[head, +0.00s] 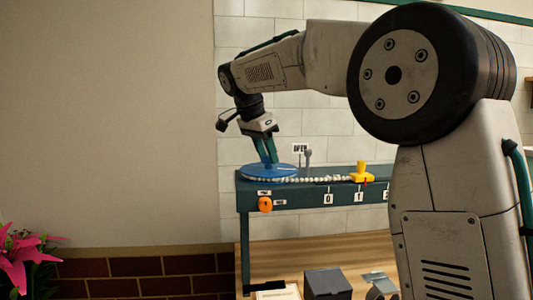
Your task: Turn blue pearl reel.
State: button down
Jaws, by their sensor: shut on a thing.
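The blue pearl reel (255,174) is a flat disc at the left end of the dark green bench. A strand of white pearls (317,181) runs from it to the right along the bench top. My gripper (268,162) points down over the reel with its teal fingers close together at the reel's centre. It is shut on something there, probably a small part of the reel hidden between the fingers.
An orange knob (265,204) is on the bench front. A grey post (308,158) stands behind the strand by an "OPEN" sign. A dark box (327,284) is below the bench, and pink flowers (22,258) are at lower left. My arm covers the right side.

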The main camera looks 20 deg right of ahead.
aim_at(257, 170)
jog(key=shift+w+m, duration=0.1)
jog(key=shift+m, duration=0.6)
jog(key=c, duration=0.9)
grip_release()
jog(key=v, duration=0.8)
jog(key=shift+w, duration=0.15)
